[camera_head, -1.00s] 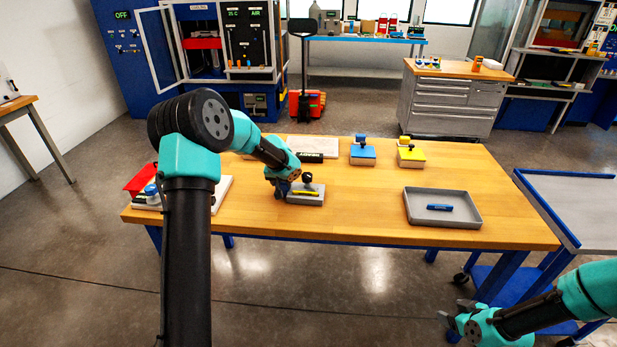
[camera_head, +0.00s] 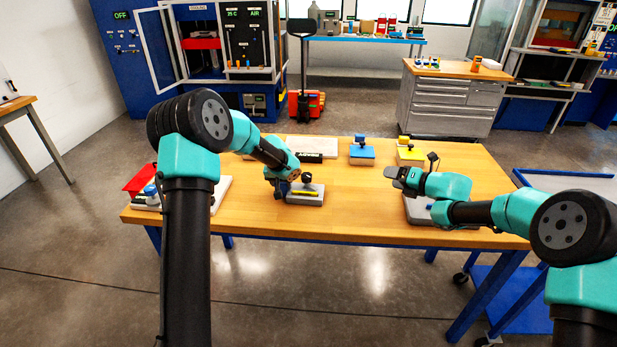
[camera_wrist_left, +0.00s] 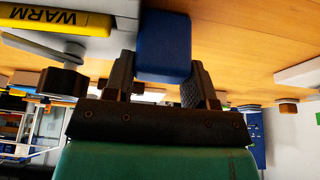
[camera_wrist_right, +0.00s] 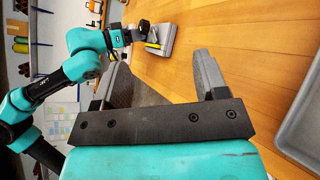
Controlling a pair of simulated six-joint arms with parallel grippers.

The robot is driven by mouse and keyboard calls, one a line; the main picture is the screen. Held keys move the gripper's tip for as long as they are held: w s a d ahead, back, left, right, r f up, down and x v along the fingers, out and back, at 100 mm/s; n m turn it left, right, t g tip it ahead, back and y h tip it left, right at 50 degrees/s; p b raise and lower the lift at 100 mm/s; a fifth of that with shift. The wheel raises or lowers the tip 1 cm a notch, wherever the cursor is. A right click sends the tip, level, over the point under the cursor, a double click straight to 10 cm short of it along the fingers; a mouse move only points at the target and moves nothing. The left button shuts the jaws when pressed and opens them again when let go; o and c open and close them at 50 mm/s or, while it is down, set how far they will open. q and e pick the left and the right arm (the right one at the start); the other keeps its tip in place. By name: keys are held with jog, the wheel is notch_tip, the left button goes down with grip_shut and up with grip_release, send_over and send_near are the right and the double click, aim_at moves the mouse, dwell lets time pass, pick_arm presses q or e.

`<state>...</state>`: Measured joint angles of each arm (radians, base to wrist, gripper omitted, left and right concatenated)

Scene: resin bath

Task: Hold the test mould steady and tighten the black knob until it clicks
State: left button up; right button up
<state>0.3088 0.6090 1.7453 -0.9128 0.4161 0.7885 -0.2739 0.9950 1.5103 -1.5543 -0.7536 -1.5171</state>
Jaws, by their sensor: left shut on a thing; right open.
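The test mould (camera_head: 305,198) is a grey block with a yellow strip, standing on the wooden table. The strip reads WARM in the left wrist view (camera_wrist_left: 55,18). The black knob (camera_head: 307,177) stands up from the mould; it also shows in the right wrist view (camera_wrist_right: 143,27). My left gripper (camera_head: 281,190) is at the mould's left side, shut on a blue block (camera_wrist_left: 163,45); whether this block is joined to the mould is hard to tell. My right gripper (camera_head: 393,177) is open and empty above the table, to the right of the mould and apart from it.
A grey tray (camera_head: 412,211) lies under my right arm, mostly hidden. A blue-topped block (camera_head: 362,155) and a yellow-topped block (camera_head: 411,157) stand at the back. A red-and-white item (camera_head: 140,180) is at the left end. The table between mould and tray is clear.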

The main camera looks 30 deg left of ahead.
aim_at(308, 176)
jog(key=s+a+f+n+g, duration=0.1)
jog(key=s+a+n, duration=0.1)
jog(key=a+n, duration=0.4)
jog(key=s+a+f+n+g, duration=0.1)
jog(key=s+a+n+g, duration=0.1)
jog(key=a+n, duration=0.5)
jog(key=a, duration=0.4)
jog(key=shift+s+a+f+h, duration=0.15)
jog(key=shift+a+f+h, duration=0.15)
jog(key=shift+f+h, duration=0.1)
jog(key=shift+a, duration=0.1)
jog(key=shift+x, duration=5.9)
jog(key=shift+c, duration=0.3)
jog(key=c, duration=0.9)
jog(key=shift+s, duration=0.1)
jog(key=shift+r, duration=0.1)
